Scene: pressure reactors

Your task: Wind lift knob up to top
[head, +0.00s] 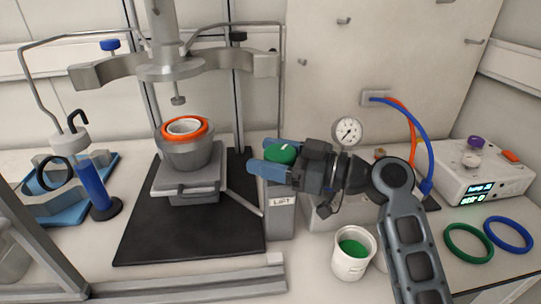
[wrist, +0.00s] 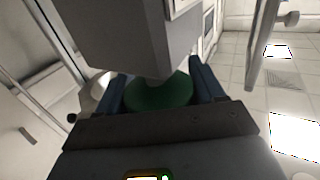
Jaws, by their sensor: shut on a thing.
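The green lift knob (head: 282,153) sits on top of the grey post labelled LIFT (head: 280,213), right of the reactor stand. My gripper (head: 271,159) comes in from the right with blue fingers shut around the knob. In the wrist view the green knob (wrist: 160,94) lies between the two fingers, with the grey post (wrist: 135,35) beyond it. The reactor vessel (head: 186,150), with an orange ring on top, rests on the grey lift platform (head: 185,184). A clear gap separates the vessel from the fixed metal head (head: 165,72) above it.
A pressure gauge (head: 347,131) stands behind my gripper. A white cup with green contents (head: 353,254) stands in front of my arm. A control box (head: 484,172) and two rings, green (head: 468,243) and blue (head: 508,234), are at the right. A blue cylinder (head: 93,186) stands left.

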